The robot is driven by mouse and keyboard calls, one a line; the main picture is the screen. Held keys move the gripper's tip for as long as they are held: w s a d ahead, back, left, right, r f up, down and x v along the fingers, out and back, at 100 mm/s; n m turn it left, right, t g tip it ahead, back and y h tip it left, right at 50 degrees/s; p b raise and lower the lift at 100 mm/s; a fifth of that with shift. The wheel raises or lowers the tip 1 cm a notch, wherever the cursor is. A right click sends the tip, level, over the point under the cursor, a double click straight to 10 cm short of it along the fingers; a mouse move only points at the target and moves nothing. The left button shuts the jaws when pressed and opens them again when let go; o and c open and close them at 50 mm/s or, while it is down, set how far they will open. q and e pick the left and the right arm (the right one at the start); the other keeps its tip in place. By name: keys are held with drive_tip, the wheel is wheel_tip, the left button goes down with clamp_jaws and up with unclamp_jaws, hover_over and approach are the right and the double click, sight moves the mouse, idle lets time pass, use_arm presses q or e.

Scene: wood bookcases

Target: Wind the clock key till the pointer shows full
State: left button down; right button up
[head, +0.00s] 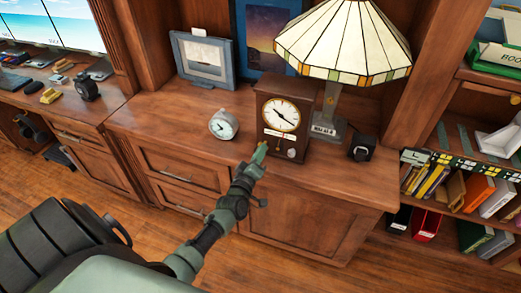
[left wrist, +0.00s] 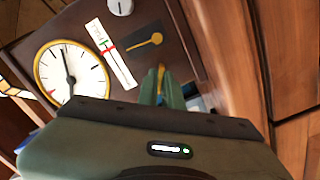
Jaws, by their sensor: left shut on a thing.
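The wooden mantel clock (head: 283,118) stands upright on the cabinet top, with a white dial in a gold ring. In the left wrist view the clock dial (left wrist: 71,72) appears turned sideways. A dark window with a gold pendulum (left wrist: 155,40) lies beside the strip. My left gripper (head: 260,154) is at the clock's lower front, shut on a small gold key (left wrist: 161,72), mostly hidden between the fingers (left wrist: 162,88).
A round alarm clock (head: 223,125) stands left of the mantel clock. A stained-glass lamp (head: 345,42) stands close behind right, and a small black box (head: 362,148) is to the right. A picture frame (head: 203,60) is behind. The front left of the cabinet top is clear.

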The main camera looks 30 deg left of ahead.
use_arm(q)
drive_tip(key=m+p, duration=0.1)
drive_tip(key=m, duration=0.5)
drive_tip(key=shift+p, duration=0.35)
drive_tip(key=m, duration=0.4)
drive_tip(key=shift+p, duration=0.3)
drive_tip(key=m, duration=0.2)
drive_tip(key=shift+f+m, duration=0.1)
drive_tip(key=shift+m, duration=0.3)
drive_tip(key=m, duration=0.5)
drive_tip(key=m+b, duration=0.1)
drive_tip(key=m, duration=0.4)
drive_tip(key=shift+s+m+b, duration=0.1)
drive_tip(key=shift+m+b, duration=0.2)
drive_tip(key=c, duration=1.6)
unclamp_jaws()
